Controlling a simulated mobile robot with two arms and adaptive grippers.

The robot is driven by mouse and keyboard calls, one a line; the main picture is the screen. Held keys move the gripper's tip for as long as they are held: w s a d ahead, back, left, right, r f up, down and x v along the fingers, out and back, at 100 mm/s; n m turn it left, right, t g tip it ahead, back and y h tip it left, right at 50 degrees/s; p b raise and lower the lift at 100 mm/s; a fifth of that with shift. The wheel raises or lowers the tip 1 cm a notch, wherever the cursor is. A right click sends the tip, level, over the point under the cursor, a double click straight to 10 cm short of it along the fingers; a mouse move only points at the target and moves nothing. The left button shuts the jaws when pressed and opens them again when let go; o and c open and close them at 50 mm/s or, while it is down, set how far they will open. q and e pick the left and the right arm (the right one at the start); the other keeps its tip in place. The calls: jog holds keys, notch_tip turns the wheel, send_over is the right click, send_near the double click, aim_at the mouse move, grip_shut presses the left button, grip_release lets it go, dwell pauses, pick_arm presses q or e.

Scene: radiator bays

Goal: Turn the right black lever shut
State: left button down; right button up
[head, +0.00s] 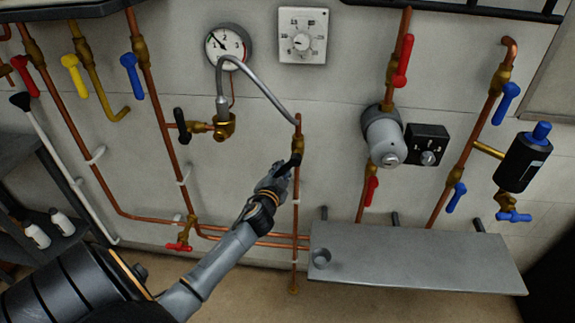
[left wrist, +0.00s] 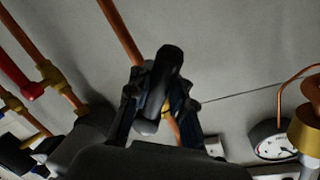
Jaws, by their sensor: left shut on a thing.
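The right black lever (head: 297,158) sits on a brass valve (head: 299,143) on the vertical copper pipe below the braided grey hose. My left gripper (head: 285,172) reaches it from the lower left and is shut on it. In the left wrist view the lever (left wrist: 168,65) stands up between the two fingers of the gripper (left wrist: 161,102). The fingers hide part of the lever and valve, so its exact angle to the pipe is hard to tell. The left black lever (head: 181,125) is on a brass valve at the hose's other end. My right gripper is not in view.
A pressure gauge (head: 228,46) and a white dial box (head: 303,36) hang above. A grey shelf (head: 420,262) juts out at the lower right. A grey pump (head: 383,138) and several coloured levers are on nearby pipes.

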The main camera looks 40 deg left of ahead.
pick_arm(q)
jog(key=shift+s+a+r+m+p, duration=0.2)
jog(key=shift+r+m+p, duration=0.1)
jog(key=shift+m+p, duration=0.35)
jog(key=shift+s+a+r+m+p, duration=0.15)
jog(key=shift+r+m+p, duration=0.15)
jog(key=shift+m+p, duration=0.3)
jog(key=shift+a+r+m+g+y+p, duration=0.1)
jog(key=shift+r+m+g+y+p, duration=0.05)
jog(key=shift+m+g+y+p, duration=0.2)
jog(key=m+p, duration=0.1)
jog(key=r+m+p, duration=0.1)
jog(key=shift+s+a+r+m+g+y+p, duration=0.15)
jog(key=shift+a+r+m+g+y+p, duration=0.1)
jog(key=shift+m+g+p, duration=0.1)
jog(key=shift+r+m+y+p, duration=0.35)
jog(key=shift+m+p, duration=0.35)
jog(key=shift+m, duration=0.25)
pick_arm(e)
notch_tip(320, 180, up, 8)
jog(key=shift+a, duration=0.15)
pick_arm(q)
jog(key=c, duration=1.3)
grip_release()
jog(key=shift+s, duration=0.1)
jog(key=shift+o, duration=0.6)
jog(key=shift+r, duration=0.25)
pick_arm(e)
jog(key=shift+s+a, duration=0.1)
